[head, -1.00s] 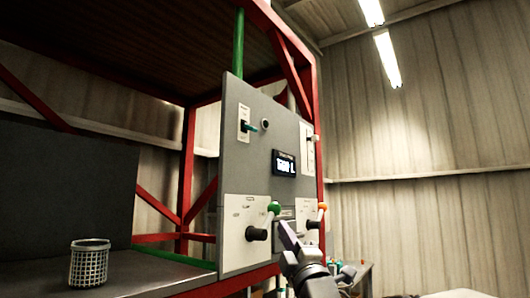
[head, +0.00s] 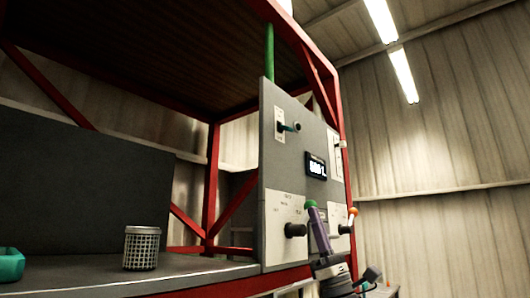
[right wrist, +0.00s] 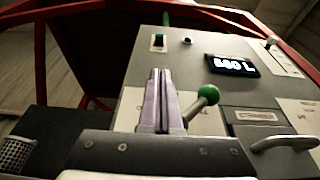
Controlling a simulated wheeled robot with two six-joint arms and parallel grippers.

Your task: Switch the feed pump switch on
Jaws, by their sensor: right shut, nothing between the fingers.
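A grey control panel (head: 300,170) stands on the red frame. In the right wrist view the toggle (right wrist: 158,42) is beyond my fingertips. My right gripper (head: 314,212) is shut and empty, pointing up before the panel's lower part, below the toggle. Its purple-grey fingers (right wrist: 158,76) are beside a green-knobbed lever (right wrist: 208,94); I cannot tell if they touch. My left gripper is out of view.
A lit display (head: 316,168) and a round button (head: 297,126) are on the panel. An orange-knobbed lever (head: 352,212) is at lower right. A wire basket (head: 142,248) and a teal container (head: 10,264) stand on the bench at left.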

